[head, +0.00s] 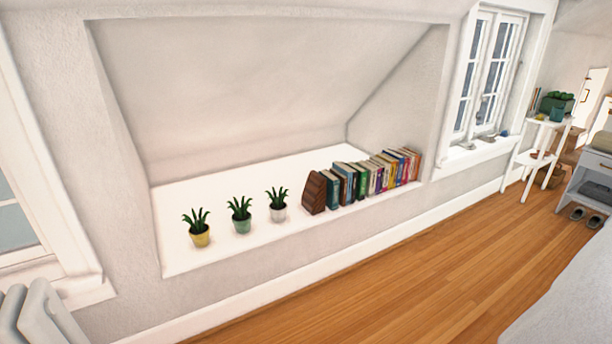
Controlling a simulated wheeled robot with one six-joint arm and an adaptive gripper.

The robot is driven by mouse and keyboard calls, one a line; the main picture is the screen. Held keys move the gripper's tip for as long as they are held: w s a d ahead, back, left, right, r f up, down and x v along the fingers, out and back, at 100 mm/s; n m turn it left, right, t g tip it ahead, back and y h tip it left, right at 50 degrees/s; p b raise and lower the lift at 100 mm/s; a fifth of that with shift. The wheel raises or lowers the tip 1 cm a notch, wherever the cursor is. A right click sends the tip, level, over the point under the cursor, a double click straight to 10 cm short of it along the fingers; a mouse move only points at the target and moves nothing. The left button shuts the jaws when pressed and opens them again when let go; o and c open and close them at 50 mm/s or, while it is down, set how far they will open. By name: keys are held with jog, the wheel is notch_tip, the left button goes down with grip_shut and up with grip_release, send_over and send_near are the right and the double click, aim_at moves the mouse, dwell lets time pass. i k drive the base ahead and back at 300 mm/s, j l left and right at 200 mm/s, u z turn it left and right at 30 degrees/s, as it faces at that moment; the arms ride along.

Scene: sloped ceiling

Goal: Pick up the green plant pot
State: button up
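The green plant pot (242,226) holds a spiky dark green plant and stands upright on the white ledge of a wall niche. It is the middle one of three similar pots. A yellow pot (200,238) stands to its left and a white pot (278,213) to its right, both with similar plants and apart from it. My gripper is not in view.
A row of books (375,174) with a brown wooden bookend (314,193) stands on the ledge to the right. The wooden floor (440,265) before the niche is clear. A white shelf stand (541,150) is at the far right, and a grey radiator (40,318) at lower left.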

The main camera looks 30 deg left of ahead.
aim_at(241, 219)
jog(key=i+j+u, duration=0.2)
jog(key=i+u, duration=0.25)
jog(key=i+j+u, duration=0.15)
jog(key=u, duration=0.25)
jog(key=i+l+u, duration=0.1)
jog(key=i+u, duration=0.35)
jog(key=i+l+u, duration=0.1)
jog(key=i+u, duration=0.6)
jog(key=i, duration=0.75)
